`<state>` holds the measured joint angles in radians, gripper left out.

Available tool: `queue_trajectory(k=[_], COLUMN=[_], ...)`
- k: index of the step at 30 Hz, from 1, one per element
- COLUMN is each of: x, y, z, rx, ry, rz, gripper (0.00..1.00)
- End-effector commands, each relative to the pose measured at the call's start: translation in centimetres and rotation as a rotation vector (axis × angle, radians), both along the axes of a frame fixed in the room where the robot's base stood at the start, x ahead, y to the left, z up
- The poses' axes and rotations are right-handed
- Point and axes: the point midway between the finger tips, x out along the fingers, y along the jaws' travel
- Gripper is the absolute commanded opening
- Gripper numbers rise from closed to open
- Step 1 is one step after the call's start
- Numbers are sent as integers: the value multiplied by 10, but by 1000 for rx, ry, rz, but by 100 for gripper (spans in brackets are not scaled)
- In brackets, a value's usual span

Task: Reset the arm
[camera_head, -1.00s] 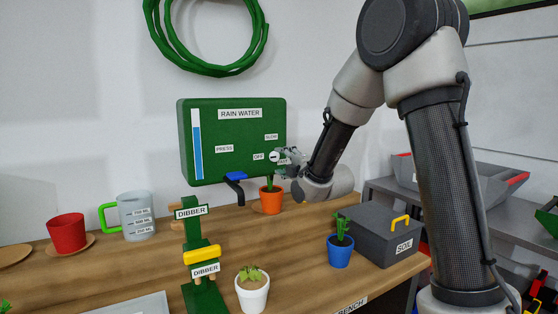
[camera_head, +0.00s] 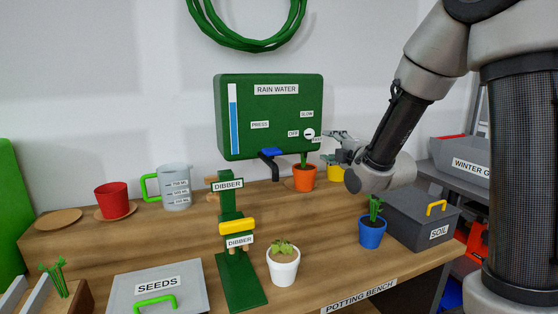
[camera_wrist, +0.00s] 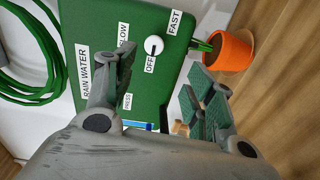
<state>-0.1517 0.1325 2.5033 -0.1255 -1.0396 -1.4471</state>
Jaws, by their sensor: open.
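My gripper (camera_head: 333,140) is open and empty, held above the back of the bench at the right end of the green rain water tank (camera_head: 275,110). In the wrist view, its two fingers are spread apart, with the gap between them (camera_wrist: 162,82) in front of the tank's face. The tank's round white knob (camera_wrist: 153,45) shows beyond the fingers, between the FAST and OFF labels. In the head view the fingertips are just right of this knob (camera_head: 309,134), seemingly apart from it. My arm reaches in from the right side.
Under the tank, an orange pot (camera_head: 304,180) stands close below my gripper. A blue pot (camera_head: 372,234) and the grey SOIL box (camera_head: 420,215) stand below my wrist. The dibber stand (camera_head: 240,280), a white pot (camera_head: 283,268) and the SEEDS box (camera_head: 160,285) stand nearer the front.

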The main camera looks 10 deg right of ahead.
Motion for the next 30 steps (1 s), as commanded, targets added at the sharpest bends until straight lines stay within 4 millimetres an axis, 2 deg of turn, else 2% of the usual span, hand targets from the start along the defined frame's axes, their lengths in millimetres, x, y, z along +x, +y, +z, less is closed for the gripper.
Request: queue_trajectory(k=[2,4,6,8,9,11,14,18,21,24,30], x=[-2,-12,-32,-57,-76,-108,-169,-266,-319,-345,-355], y=[-3,-9,-18,-28,-36,-47,-67,-89,-98,-102,-108], z=[-29,-69,-109,-129,-137,-143,-138,-108,-83,-62,-35], rx=[96,201,319,420,487,585,740,942,1040,1097,1183], ry=[152,351,573,738,835,962,1129,1264,1283,1246,1131], rz=[-22,-76,-171,-275,-355,-485,-725,-1063,-1195,-1193,-1116], gripper=[54,54,54,54,54,54,54,54,54,54,54])
